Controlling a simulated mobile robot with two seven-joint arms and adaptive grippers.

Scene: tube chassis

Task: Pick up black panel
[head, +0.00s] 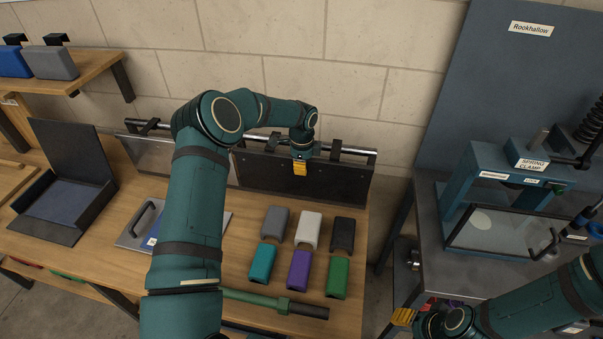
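The black panel (338,186) hangs upright from the metal rail at the back of the wooden bench, close to the wall. My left gripper (300,167) is at the panel's upper edge, left of its middle. Its yellow fingertip shows in front of the panel's face. The other finger is not visible, so I cannot tell whether it is shut on the panel. My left arm covers the panel's left neighbour in part. My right gripper (403,316) is at the lower right, away from the panel. Its yellow tip shows, but its opening cannot be made out.
A grey panel (150,155) hangs on the same rail to the left. Several coloured blocks, including a purple one (299,269), and a green-handled bar (275,303) lie before the black panel. An open black box (65,200) sits left. A spring clamp station (520,180) stands right.

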